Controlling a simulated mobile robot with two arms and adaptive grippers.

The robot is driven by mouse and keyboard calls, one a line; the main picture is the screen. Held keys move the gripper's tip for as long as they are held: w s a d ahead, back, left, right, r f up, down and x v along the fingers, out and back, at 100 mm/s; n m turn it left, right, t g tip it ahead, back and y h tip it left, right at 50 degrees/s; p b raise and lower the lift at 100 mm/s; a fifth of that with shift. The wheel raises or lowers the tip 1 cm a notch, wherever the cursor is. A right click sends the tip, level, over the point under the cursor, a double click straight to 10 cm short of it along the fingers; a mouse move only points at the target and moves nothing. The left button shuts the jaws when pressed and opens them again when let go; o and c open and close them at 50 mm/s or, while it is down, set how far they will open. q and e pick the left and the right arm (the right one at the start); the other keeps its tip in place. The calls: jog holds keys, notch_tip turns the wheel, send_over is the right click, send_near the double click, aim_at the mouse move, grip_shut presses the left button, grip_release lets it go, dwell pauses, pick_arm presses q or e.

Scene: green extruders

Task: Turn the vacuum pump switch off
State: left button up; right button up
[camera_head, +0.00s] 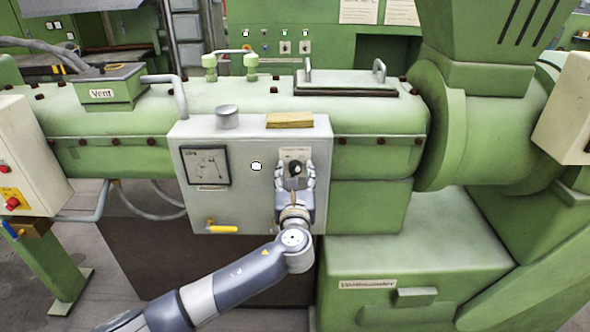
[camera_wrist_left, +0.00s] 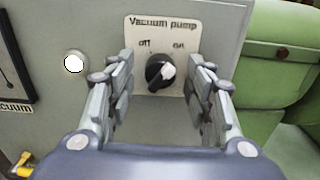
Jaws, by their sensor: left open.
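The vacuum pump switch is a black rotary knob (camera_wrist_left: 160,72) with a white pointer, on a cream plate (camera_wrist_left: 162,38) marked "Vacuum pump", "Off" and "On". The pointer is tilted up and right, toward "On". In the head view the knob (camera_head: 296,169) shows on the grey control box (camera_head: 240,212). My left gripper (camera_wrist_left: 160,80) is open, its fingers on either side of the knob with gaps on both sides. In the head view the left gripper (camera_head: 295,174) is in front of the switch. I cannot tell whether the fingertips reach past the knob's face. My right gripper is not in view.
A white round lamp (camera_head: 256,166) and a vacuum gauge (camera_head: 206,166) are left of the switch. A yellow-handled valve (camera_head: 222,228) is at the box's lower left. A tan block (camera_head: 290,120) and a grey cylinder (camera_head: 227,117) sit on top. The green extruder (camera_head: 375,125) is behind.

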pick_arm(q)
jog(key=shift+w, duration=0.35)
jog(key=c, duration=1.1)
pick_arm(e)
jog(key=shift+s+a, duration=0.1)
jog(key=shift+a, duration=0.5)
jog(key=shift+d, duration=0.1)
